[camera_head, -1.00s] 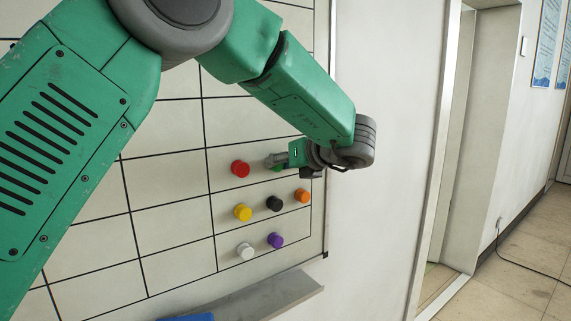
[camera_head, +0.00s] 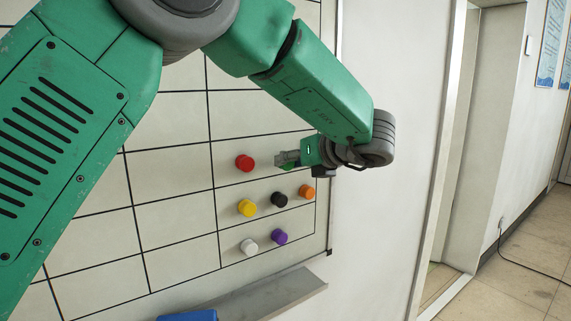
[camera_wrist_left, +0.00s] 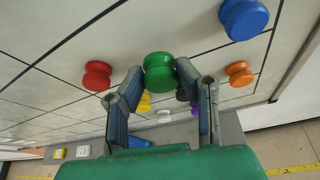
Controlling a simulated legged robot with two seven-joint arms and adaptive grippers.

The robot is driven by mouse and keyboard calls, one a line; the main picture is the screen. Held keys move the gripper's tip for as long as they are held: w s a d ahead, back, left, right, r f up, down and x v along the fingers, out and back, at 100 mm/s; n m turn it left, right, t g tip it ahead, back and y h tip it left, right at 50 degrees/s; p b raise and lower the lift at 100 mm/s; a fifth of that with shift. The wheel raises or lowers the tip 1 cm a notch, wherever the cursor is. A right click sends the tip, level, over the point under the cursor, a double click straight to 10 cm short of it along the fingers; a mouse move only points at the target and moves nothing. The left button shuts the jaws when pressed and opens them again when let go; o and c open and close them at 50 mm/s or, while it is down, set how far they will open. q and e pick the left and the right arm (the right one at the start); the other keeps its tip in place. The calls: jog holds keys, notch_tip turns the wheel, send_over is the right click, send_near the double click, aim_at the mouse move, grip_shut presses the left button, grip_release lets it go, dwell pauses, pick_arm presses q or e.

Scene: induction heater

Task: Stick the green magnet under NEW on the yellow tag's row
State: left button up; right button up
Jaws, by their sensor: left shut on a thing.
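The green magnet (camera_wrist_left: 160,72) is a round knob held between the two fingertips of my left gripper (camera_wrist_left: 161,78) in the left wrist view. In the head view my left gripper (camera_head: 282,160) is at the right part of the board, right of the red magnet (camera_head: 244,163), and mostly hides the green magnet. I cannot tell whether the magnet touches the board. The whiteboard (camera_head: 178,236) has a black-line grid. No NEW heading or yellow tag shows; my arm covers much of the board's upper left. My right gripper is not in view.
Yellow (camera_head: 247,207), black (camera_head: 279,200), orange (camera_head: 306,191), white (camera_head: 249,246) and purple (camera_head: 280,237) magnets sit below the gripper. A blue magnet (camera_wrist_left: 244,18) shows in the wrist view. A grey tray (camera_head: 285,297) juts out below. Cells left of the magnets look empty.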

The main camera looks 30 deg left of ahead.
aim_at(289, 169)
pick_arm(q)
jog(key=shift+s+d, duration=0.2)
jog(key=shift+d, duration=0.75)
jog(key=shift+s+d+b, duration=0.4)
jog(key=shift+d+b, duration=0.2)
jog(key=shift+s+d, duration=0.2)
jog(key=shift+d, duration=0.3)
